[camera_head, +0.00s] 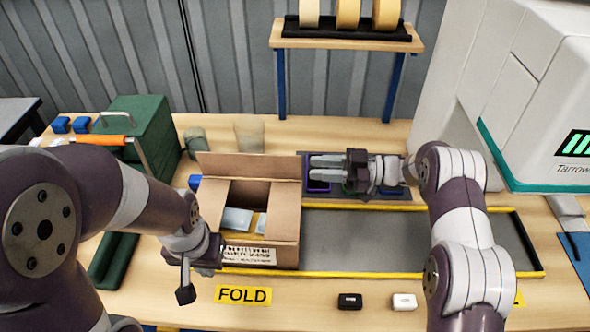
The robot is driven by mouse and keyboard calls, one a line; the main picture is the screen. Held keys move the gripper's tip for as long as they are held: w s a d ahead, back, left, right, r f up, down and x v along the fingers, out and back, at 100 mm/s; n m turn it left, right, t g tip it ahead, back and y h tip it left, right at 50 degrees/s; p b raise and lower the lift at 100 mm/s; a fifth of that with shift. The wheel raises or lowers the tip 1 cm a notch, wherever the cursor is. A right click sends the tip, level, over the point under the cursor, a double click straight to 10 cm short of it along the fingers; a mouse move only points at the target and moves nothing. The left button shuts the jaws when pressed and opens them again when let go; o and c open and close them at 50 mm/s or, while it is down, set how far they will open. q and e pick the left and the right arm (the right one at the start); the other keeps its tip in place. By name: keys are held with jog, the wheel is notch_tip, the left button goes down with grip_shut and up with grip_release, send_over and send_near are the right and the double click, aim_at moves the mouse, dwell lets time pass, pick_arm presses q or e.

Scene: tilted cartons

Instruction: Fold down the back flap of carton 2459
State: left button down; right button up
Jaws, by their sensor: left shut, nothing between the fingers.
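The carton (285,258) stands open on the table, with a printed label on its front face whose number is too small to read surely. Its back flap (250,166) stands up behind the opening. Pale blue and yellowish items show inside. My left gripper (185,290) is shut and empty at the carton's front left corner, pointing down; whether it touches the carton is unclear. My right gripper (325,167) is to the right of the back flap, pointing left, with a gap between its two fingers and nothing seen in it.
A grey yellow-edged strip (370,243) runs right of the carton. A dark tray (318,186) lies behind it, under my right gripper. A green box (137,130) stands at the back left. A FOLD sign (243,294) and black and white buttons lie in front. A tape shelf (345,45) stands behind.

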pick_arm(q)
jog(key=shift+f, duration=0.4)
pick_arm(e)
jog(key=d, duration=0.3)
jog(key=shift+d, duration=0.35)
pick_arm(q)
jog(key=c, duration=1.8)
grip_release()
